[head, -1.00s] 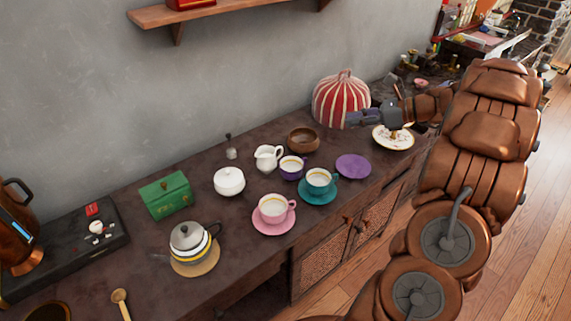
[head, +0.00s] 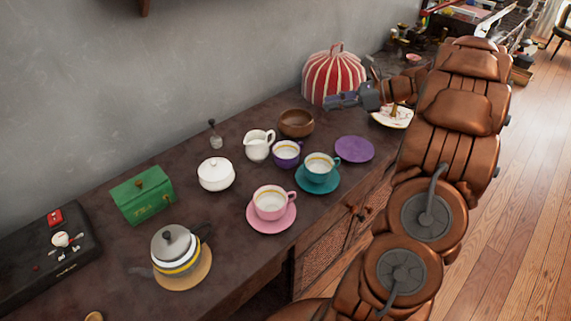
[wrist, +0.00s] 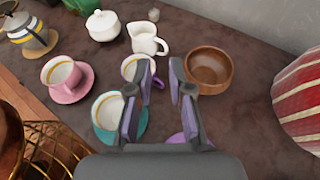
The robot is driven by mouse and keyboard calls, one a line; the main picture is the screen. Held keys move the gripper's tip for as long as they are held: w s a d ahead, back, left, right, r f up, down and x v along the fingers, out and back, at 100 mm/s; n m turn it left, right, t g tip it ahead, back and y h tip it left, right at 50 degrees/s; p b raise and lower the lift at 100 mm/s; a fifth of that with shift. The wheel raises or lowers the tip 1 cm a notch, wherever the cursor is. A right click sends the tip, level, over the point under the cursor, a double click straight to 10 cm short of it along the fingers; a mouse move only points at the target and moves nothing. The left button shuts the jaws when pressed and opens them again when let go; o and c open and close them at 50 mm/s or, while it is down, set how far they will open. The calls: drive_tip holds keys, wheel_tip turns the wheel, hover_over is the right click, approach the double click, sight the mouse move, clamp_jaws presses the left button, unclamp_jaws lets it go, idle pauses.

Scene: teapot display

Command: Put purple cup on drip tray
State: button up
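The purple cup (head: 286,158) stands upright on the dark counter, between the white jug and the teal cup. In the wrist view the purple cup (wrist: 129,67) shows beyond my left finger, which hides part of it. My gripper (head: 332,102) is open and empty, above the counter in front of the striped tea cozy. In the wrist view my gripper (wrist: 162,68) has its two fingers apart, pointing toward the gap between purple cup and wooden bowl.
A teal cup (head: 320,168) and a pink cup (head: 270,202) stand close on saucers. The white jug (head: 258,146), wooden bowl (head: 296,124), purple saucer (head: 354,150) and striped tea cozy (head: 334,80) surround the purple cup. A teapot (head: 178,252) and green tin (head: 142,195) stand nearer the tray.

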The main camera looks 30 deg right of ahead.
drive_tip(key=b, duration=1.2)
approach(305, 155)
drive_tip(key=r, duration=0.1)
drive_tip(key=w+a+r, duration=0.1)
drive_tip(key=r, duration=0.1)
drive_tip(key=shift+w+a+r, duration=0.1)
drive_tip(key=shift+w+a, duration=0.15)
drive_tip(key=shift+a, duration=0.05)
drive_tip(key=shift+b+x, duration=0.95)
drive_tip(key=shift+x, duration=2.95)
drive_tip(key=shift+c, duration=0.3)
clamp_jaws()
